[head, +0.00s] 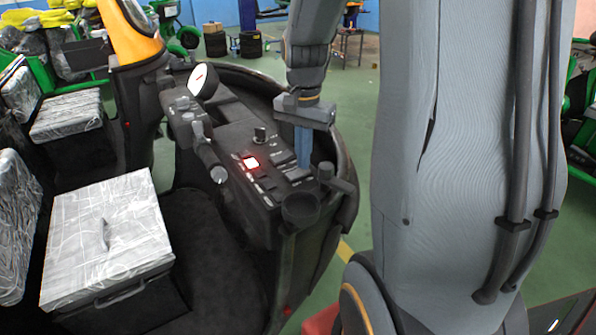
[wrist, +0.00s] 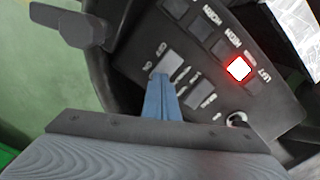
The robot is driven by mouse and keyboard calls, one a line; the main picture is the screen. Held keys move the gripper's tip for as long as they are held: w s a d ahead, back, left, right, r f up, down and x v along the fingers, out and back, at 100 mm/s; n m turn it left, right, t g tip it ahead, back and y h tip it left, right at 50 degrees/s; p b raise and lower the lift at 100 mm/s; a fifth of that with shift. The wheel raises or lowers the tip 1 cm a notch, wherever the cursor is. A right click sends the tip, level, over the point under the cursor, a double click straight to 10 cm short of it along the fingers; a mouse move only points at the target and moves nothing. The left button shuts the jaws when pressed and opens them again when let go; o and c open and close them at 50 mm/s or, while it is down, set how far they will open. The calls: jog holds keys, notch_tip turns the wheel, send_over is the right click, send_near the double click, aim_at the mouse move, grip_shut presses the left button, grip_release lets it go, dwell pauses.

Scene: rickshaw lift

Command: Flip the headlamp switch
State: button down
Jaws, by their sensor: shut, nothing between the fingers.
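The dashboard switch panel (head: 268,190) of the rickshaw carries several rocker switches. In the wrist view, a grey rocker switch (wrist: 171,63) has on/off lettering beside it; I cannot read which switch is the headlamp's. My gripper (wrist: 162,80) is shut and empty, with its blue fingertips at the lower edge of that grey switch. I cannot tell whether they touch it. In the head view, my gripper (head: 303,158) points down at the panel's far right side, and its tips are partly hidden. One switch glows red (head: 252,163); this glow also shows in the wrist view (wrist: 238,69).
A plastic-wrapped seat (head: 107,240) is at the lower left.

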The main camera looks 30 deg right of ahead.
jog(key=shift+f, duration=0.3)
jog(key=shift+r, duration=0.1)
notch_tip(320, 180, up, 7)
jog(key=p, duration=0.6)
dwell(0.3)
dwell(0.4)
